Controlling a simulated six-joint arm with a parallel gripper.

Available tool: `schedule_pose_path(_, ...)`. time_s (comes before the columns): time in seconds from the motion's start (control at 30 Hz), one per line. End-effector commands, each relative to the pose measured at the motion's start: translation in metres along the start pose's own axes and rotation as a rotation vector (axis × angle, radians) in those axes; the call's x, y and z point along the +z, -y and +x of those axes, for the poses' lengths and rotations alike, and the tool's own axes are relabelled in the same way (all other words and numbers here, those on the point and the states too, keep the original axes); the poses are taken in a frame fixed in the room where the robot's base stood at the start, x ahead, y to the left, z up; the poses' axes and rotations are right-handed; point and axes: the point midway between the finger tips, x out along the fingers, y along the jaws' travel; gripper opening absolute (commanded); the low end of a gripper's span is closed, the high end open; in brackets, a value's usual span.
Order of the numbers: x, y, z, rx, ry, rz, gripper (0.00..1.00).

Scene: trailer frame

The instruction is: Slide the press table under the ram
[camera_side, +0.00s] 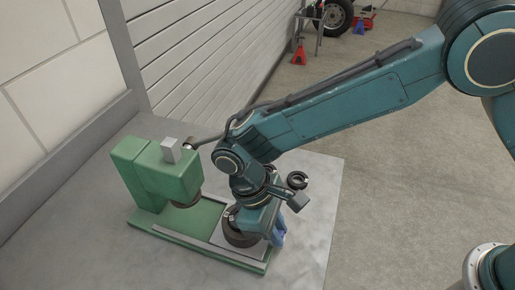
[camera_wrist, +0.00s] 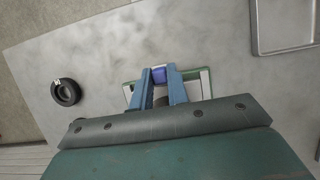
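The green press (camera_side: 160,170) stands at the left of the bench in the side view, its dark ram (camera_side: 187,199) under the head. The grey press table (camera_side: 225,240) is at the right end of the green base, clear of the ram, with a dark round part on it. My gripper (camera_side: 278,236) points down at that end, partly covering the table. In the wrist view its blue fingers (camera_wrist: 159,73) stand either side of a blue-purple block (camera_wrist: 159,76) at the table's end. I see no clear gap, but cannot tell whether they grip it.
A black ring (camera_side: 297,180) with a pale mark lies on the bench behind my gripper; it also shows in the wrist view (camera_wrist: 66,93). A grey metal tray (camera_wrist: 284,48) lies at the upper right of the wrist view. A dark lever (camera_side: 210,139) sticks out from the press head.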

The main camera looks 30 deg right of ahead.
Motion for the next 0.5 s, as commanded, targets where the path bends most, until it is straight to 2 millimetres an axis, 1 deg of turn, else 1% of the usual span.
schedule_pose_path(0.27, -0.003, 0.0, -0.002, 0.0, 0.0, 0.0, 0.0)
schedule_pose_path(0.5, -0.021, 0.0, -0.009, 0.0, -0.002, 0.0, 0.0)
